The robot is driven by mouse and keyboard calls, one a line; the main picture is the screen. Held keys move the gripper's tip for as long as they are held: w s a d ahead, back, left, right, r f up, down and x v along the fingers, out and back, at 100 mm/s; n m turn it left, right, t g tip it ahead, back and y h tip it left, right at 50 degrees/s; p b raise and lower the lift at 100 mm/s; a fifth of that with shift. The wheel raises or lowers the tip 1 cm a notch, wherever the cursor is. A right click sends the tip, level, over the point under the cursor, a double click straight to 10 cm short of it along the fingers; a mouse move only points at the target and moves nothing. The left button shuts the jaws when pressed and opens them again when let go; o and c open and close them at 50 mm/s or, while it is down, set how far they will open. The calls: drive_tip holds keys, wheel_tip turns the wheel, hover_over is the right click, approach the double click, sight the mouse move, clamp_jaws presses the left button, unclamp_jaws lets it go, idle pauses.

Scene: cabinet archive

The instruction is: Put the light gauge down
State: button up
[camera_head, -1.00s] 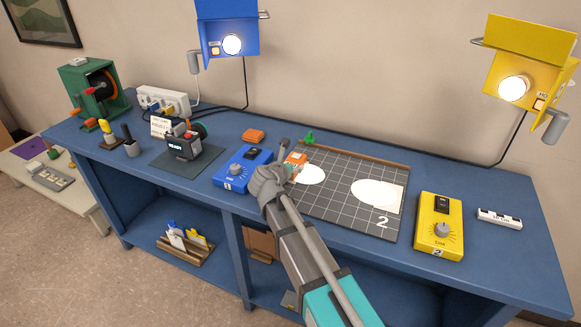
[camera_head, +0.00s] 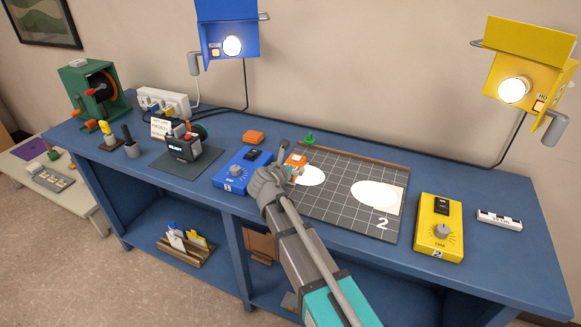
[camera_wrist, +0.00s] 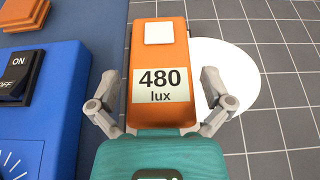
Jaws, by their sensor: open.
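In the head view the gauge (camera_head: 297,159) shows only in part behind my gripper (camera_head: 290,172). In the wrist view my gripper (camera_wrist: 159,108) is open, with one finger on each side of the gauge's near end. Both fingers look apart from its sides. The gauge's underside is hidden.
A blue dimmer box (camera_head: 243,170) stands close left of the gauge, with an orange block (camera_head: 254,136) behind it. A yellow dimmer box (camera_head: 439,228) stands right of the gridded board (camera_head: 335,172). Blue (camera_head: 228,38) and yellow (camera_head: 520,75) lamps shine above. The board's middle is free.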

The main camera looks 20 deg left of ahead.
drive_tip(key=p+v, duration=0.4)
drive_tip(key=v, duration=0.7)
drive_tip(key=shift+s+r, duration=0.1)
drive_tip(key=shift+s, duration=0.25)
idle(0.4)
